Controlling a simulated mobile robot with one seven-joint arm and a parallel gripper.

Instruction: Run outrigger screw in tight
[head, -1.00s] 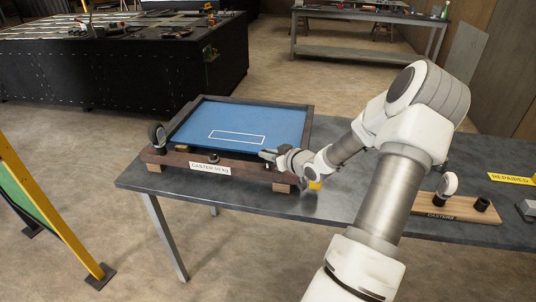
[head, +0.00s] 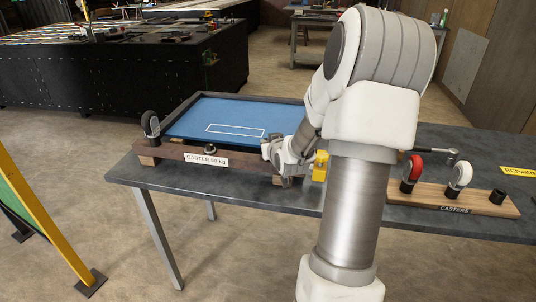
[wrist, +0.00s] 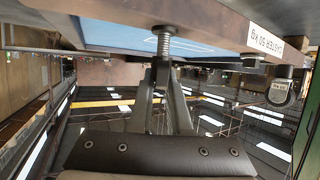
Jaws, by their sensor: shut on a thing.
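A blue panel (head: 225,116) in a dark wooden frame (head: 240,160) lies on the grey table, raised on wood blocks. The frame's front rail carries a "CASTER 50 kg" label (head: 206,160). In the wrist view, the threaded outrigger screw (wrist: 164,42) runs into the rail beside the blue panel. My gripper (wrist: 163,95) is shut at the screw's end, the thread showing beyond the fingertips. In the head view, my gripper (head: 285,170) is at the right front corner of the frame, where my arm partly covers it. The screw is hidden in that view.
A yellow block (head: 320,166) stands close right of my gripper. A wooden "CASTERS" board (head: 430,202) holds a red caster (head: 412,170) and a white caster (head: 460,178). A dark caster (head: 151,126) is at the frame's left corner. The front left tabletop is clear.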

